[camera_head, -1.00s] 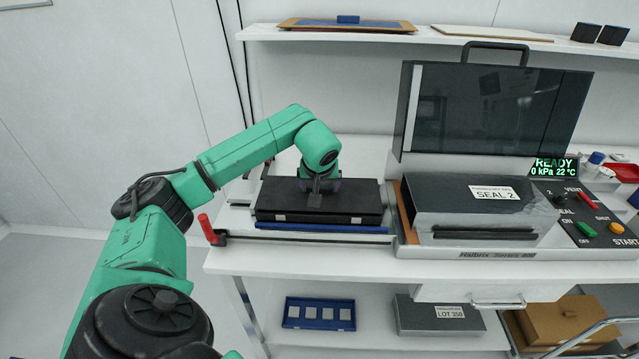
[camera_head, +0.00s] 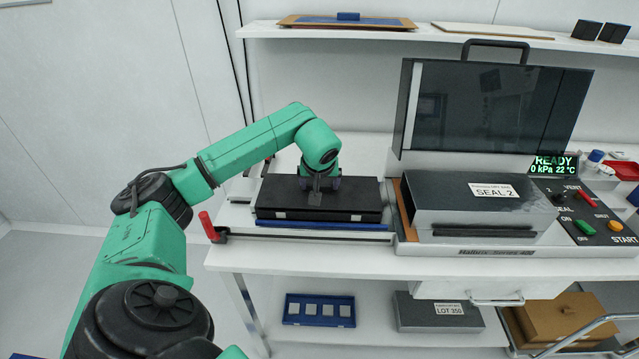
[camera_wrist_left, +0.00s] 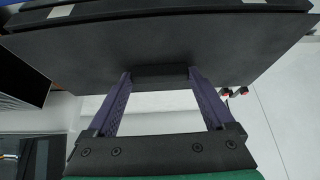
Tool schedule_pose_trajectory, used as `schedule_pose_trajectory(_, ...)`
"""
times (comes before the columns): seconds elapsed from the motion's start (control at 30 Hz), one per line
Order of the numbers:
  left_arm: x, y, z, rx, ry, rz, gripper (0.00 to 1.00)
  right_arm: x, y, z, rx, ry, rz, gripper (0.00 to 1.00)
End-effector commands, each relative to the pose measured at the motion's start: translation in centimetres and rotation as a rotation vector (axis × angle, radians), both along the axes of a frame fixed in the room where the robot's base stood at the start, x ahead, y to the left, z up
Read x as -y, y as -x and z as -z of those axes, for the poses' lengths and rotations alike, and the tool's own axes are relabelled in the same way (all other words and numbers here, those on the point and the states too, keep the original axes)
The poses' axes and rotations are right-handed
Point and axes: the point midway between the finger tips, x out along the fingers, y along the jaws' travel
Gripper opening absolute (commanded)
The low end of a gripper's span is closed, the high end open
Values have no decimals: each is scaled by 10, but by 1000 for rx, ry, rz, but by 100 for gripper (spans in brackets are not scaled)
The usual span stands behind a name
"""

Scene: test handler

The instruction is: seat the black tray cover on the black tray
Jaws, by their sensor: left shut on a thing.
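I cannot tell whether the cover touches the tray all round. My left gripper (camera_head: 317,190) comes down from above onto the middle of the cover. In the left wrist view its purple fingers (camera_wrist_left: 160,76) are shut on the cover's raised black grip. My right gripper is out of view.
A blue strip (camera_head: 318,225) runs under the tray's front, by a rail with a red-handled clamp (camera_head: 209,226). The sealing machine (camera_head: 480,205) stands close to the right, its dark lid (camera_head: 490,108) raised. A shelf (camera_head: 440,37) runs above. Bare bench shows left of the tray.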

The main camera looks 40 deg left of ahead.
Motion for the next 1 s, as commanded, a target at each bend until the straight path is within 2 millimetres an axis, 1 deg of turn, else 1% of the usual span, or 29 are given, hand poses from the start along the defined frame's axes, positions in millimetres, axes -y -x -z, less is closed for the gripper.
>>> schedule_pose_trajectory(0.1,0,0,-2,1,-1,0,27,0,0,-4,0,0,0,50)
schedule_pose_trajectory(0.4,0,0,0,1,-1,0,27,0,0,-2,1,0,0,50)
schedule_pose_trajectory(1.0,0,0,14,0,0,0,27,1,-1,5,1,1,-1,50)
